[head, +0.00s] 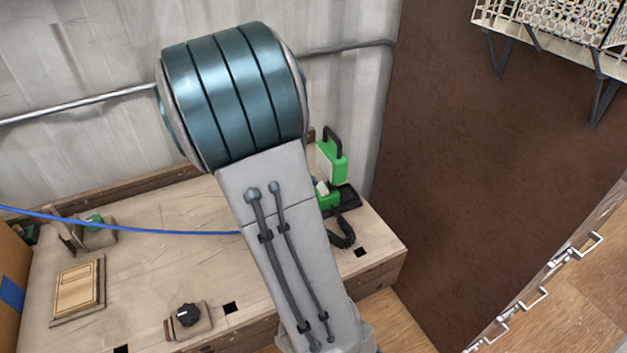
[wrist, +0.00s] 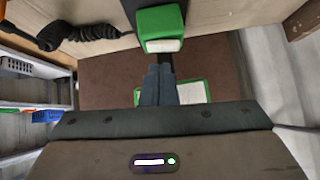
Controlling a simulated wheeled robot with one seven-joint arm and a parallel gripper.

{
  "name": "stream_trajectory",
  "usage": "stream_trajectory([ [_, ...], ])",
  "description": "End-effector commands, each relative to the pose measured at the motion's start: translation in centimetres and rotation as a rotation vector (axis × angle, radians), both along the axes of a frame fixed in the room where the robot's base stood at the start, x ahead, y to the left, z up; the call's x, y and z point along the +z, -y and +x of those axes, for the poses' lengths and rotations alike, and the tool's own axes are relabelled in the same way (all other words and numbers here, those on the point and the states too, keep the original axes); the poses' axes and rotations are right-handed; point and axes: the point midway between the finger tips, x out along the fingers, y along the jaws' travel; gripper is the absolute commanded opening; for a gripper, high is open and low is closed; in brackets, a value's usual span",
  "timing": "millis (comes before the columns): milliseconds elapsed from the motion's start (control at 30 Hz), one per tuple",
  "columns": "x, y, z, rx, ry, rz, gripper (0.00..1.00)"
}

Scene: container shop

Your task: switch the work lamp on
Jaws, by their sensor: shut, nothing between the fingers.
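A green device with a white face and a black handle, which looks like the work lamp (head: 331,163), stands at the bench's back right corner in the head view. My arm partly covers its lower part. In the wrist view its green block (wrist: 158,22) is at the top, and a green-framed pale panel (wrist: 192,92) lies behind my fingers. My gripper (wrist: 163,70) is shut and empty, with its tips just below the green block. I cannot tell whether they touch it. The gripper is hidden in the head view. No switch or glow can be made out clearly.
A black coiled cord (wrist: 80,33) lies beside the lamp. A brown wall (head: 470,170) stands right.

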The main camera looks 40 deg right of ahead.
Motion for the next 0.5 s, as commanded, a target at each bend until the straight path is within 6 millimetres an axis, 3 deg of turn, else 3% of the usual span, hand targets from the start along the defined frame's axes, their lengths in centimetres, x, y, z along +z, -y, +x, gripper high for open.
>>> stream_trajectory([
  [200,3.2,-2.6,0.0,-0.008,0.002,0.001,0.00],
  [500,4.4,-3.9,0.0,-0.016,0.001,0.000,0.00],
])
